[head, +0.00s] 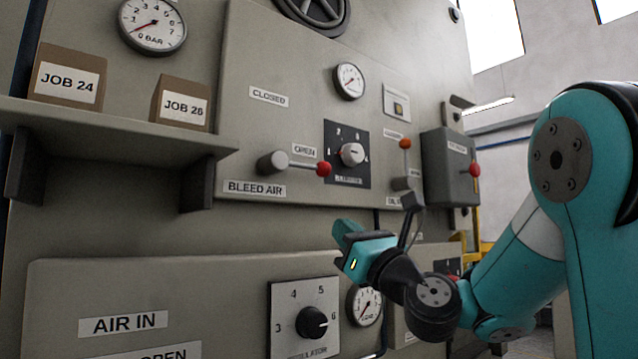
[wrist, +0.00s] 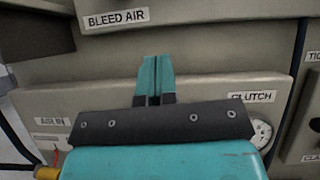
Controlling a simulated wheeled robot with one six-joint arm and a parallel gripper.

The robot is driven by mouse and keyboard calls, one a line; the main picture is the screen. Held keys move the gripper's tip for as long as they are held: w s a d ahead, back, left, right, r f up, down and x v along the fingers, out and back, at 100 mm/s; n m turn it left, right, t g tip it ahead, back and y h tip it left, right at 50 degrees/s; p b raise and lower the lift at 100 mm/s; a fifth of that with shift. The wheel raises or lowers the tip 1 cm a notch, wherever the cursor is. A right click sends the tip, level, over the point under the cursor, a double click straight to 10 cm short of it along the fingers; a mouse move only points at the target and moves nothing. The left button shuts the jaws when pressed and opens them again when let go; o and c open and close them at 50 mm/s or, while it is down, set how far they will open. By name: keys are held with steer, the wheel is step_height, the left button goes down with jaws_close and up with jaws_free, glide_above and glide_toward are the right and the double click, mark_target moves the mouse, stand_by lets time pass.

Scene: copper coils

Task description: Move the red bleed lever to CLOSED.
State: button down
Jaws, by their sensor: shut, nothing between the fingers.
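The red-knobbed bleed lever (head: 300,165) is on the upper panel in the head view, above the BLEED AIR label (head: 254,188). Its shaft runs nearly level to the right from a grey hub, and its red ball lies just below the OPEN label (head: 304,150). The CLOSED label (head: 268,97) is straight above the hub. My gripper (head: 347,232) is below and to the right of the lever, apart from it. In the wrist view its teal fingers (wrist: 156,80) are together and empty. The BLEED AIR label (wrist: 116,18) shows at the top there, but the lever is out of that view.
A shelf (head: 110,125) with two JOB boxes (head: 68,78) juts out at left. A lower panel (head: 220,290) holds a regulator knob (head: 312,322). Space before the bleed lever is clear.

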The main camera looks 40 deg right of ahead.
mark_target(298, 166)
steer(key=shift+s+d+r+m+h, duration=0.2)
steer(key=shift+d+r+m+h, duration=0.1)
steer(key=shift+d+m+h, duration=0.4)
steer(key=shift+a, duration=0.15)
steer(key=w+r+p, duration=0.9)
steer(key=p, duration=0.1)
steer(key=shift+a+r+p, duration=0.15)
steer(key=shift+r+p, duration=0.1)
steer(key=shift+p, duration=0.1)
steer(key=shift+w+r+n+y, duration=0.1)
steer(key=shift+r+n+y, duration=0.05)
steer(key=shift+n+y, duration=0.3)
